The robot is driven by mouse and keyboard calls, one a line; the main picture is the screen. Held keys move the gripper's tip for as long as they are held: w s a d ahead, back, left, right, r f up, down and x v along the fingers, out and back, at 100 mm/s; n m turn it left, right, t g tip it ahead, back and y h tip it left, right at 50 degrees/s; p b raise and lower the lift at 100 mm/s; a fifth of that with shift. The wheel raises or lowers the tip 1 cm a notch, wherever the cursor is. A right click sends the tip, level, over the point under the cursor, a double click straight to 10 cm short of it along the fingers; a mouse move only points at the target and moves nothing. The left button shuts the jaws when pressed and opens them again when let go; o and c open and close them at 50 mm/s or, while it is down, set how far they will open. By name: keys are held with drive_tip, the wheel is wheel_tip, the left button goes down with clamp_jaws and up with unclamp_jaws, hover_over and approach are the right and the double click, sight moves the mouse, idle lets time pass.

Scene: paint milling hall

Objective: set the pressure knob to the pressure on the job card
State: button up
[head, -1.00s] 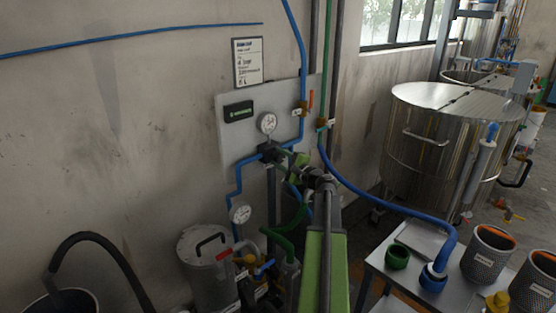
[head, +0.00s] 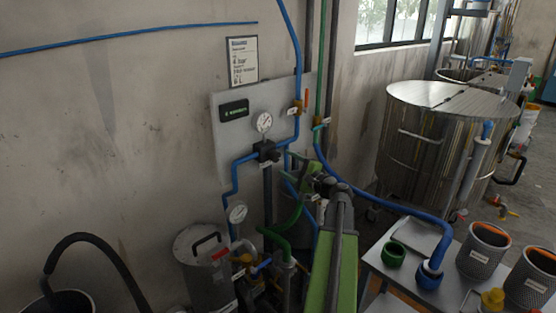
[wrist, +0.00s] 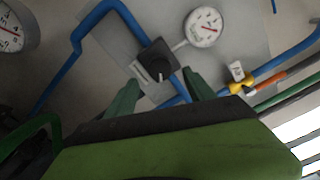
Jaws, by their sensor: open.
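The pressure knob (head: 266,151) is a black knob on a dark block in the blue pipe, below a round white gauge (head: 264,122) with a red needle. In the wrist view the knob (wrist: 157,66) shows a pale mark on its face, and the gauge (wrist: 204,26) is up and right of it. The job card (head: 242,62) hangs above the panel; a line seems to read "4 bar". My gripper (wrist: 160,82) is open, its two dark green fingers on either side below the knob, apparently not touching it. In the head view my arm partly hides the gripper.
A grey panel (head: 222,142) carries a dark green display (head: 234,111), too small to read surely. A second gauge (head: 238,213) sits lower on the pipe. A yellow valve (wrist: 241,86) is right of the knob. A steel pot (head: 199,270) stands below; a bench (head: 394,274) is right.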

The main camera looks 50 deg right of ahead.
drive_tip(key=s+a, duration=0.1)
drive_tip(key=s, duration=0.9)
drive_tip(key=shift+w+f, duration=0.1)
